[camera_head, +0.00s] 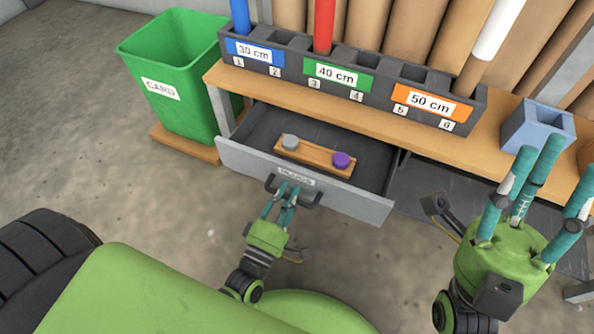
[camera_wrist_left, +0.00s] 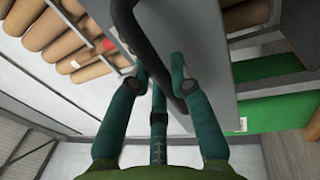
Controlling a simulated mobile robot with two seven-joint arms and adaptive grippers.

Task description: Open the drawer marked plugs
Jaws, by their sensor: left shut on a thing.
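The grey drawer (camera_head: 345,201) marked plugs is pulled out from under the wooden bench. Inside it lies a wooden strip (camera_head: 313,157) with a grey plug (camera_head: 289,141) and a purple plug (camera_head: 341,159). The drawer has a dark bar handle (camera_head: 310,200) below its label. My left gripper (camera_head: 284,193) is shut on this handle; the handle (camera_wrist_left: 158,50) also runs between its fingers in the left wrist view. My right gripper (camera_head: 527,185) is raised at the right, fingers spread and empty, apart from the drawer.
A green bin (camera_head: 180,90) marked card stands left of the bench (camera_head: 290,98). A dark rack (camera_head: 378,98) with numbered slots and coloured tubes stands on the bench, with a blue open box (camera_head: 538,128) to its right. Bare floor (camera_head: 110,175) lies left of the drawer.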

